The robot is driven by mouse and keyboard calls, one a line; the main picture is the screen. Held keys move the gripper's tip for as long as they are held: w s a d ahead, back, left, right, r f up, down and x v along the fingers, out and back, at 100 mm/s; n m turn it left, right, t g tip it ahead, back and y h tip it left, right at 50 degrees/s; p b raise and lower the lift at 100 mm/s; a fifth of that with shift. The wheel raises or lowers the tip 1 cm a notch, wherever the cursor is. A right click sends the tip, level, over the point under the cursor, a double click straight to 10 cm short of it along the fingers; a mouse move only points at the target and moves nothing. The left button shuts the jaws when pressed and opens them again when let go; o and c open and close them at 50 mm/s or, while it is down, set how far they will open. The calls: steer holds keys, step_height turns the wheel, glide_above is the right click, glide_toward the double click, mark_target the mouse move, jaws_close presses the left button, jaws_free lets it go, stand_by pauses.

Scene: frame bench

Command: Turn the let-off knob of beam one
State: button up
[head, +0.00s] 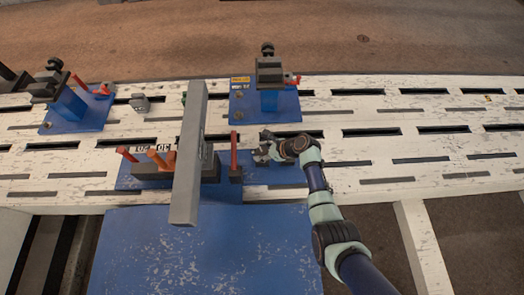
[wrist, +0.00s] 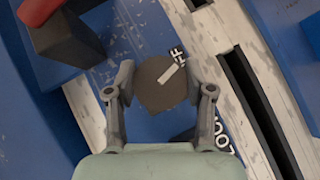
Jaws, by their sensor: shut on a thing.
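In the wrist view a dark round knob (wrist: 158,94) with a white pointer line sits on a blue plate (wrist: 110,72). The line points to the upper right, toward partly hidden white lettering ending in "FF". More lettering, partly hidden and reading like "LOC", shows beside the right finger. My gripper (wrist: 160,84) has one finger on each side of the knob and is shut on it. In the head view my gripper (head: 264,150) is at the right end of the blue base, and the knob is hidden there. I cannot tell a beam number.
A long grey bar (head: 188,150) crosses above the base, left of my gripper. A red upright lever (head: 233,150) on a dark block stands close on the left. A blue stand (head: 268,98) with a dark clamp is just behind. The slotted white bench (head: 420,150) is clear to the right.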

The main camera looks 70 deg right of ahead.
steer(key=n+y, duration=0.3)
steer(key=n, duration=0.1)
steer(key=shift+n+g+y+b, duration=0.4)
steer(key=shift+n, duration=0.3)
steer(key=shift+f, duration=0.1)
steer(key=o, duration=1.2)
steer(key=v, duration=1.2)
steer(key=shift+d, duration=0.15)
